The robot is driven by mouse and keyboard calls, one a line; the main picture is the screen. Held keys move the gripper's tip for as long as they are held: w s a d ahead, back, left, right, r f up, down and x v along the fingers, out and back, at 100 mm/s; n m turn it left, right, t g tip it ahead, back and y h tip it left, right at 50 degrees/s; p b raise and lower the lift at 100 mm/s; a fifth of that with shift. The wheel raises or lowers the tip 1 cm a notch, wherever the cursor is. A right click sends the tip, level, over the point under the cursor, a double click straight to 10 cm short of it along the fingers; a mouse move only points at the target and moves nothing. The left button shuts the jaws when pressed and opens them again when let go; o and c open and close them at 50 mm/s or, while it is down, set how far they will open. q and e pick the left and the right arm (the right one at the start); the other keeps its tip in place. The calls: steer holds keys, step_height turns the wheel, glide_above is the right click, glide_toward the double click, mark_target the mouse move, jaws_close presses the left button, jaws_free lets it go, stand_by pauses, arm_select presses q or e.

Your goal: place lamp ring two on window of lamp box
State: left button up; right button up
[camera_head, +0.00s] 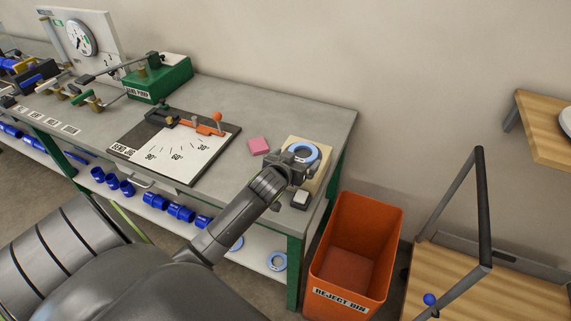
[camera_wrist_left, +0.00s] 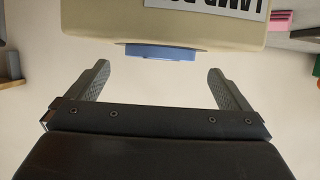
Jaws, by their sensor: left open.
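The cream lamp box (camera_head: 322,178) sits at the right end of the bench, partly hidden behind my left gripper. A light blue ring (camera_head: 313,150) lies on top of it; I cannot read a number on it. In the left wrist view the lamp box (camera_wrist_left: 205,30) is at the top with part of its label, and the blue ring (camera_wrist_left: 160,51) lies flat against its face. My left gripper (camera_wrist_left: 158,66) is open; its two fingers stand on either side of the ring, apart from it, with nothing between them. My right gripper is not in view.
Light blue rings (camera_head: 277,261) lie on the lower shelf. A pink block (camera_head: 258,145) and the bend jig board (camera_head: 175,148) are left of the box. An orange reject bin (camera_head: 352,250) stands right of the bench.

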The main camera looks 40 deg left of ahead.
arm_select(q)
steer(key=v, duration=0.9)
steer(key=shift+b, duration=0.45)
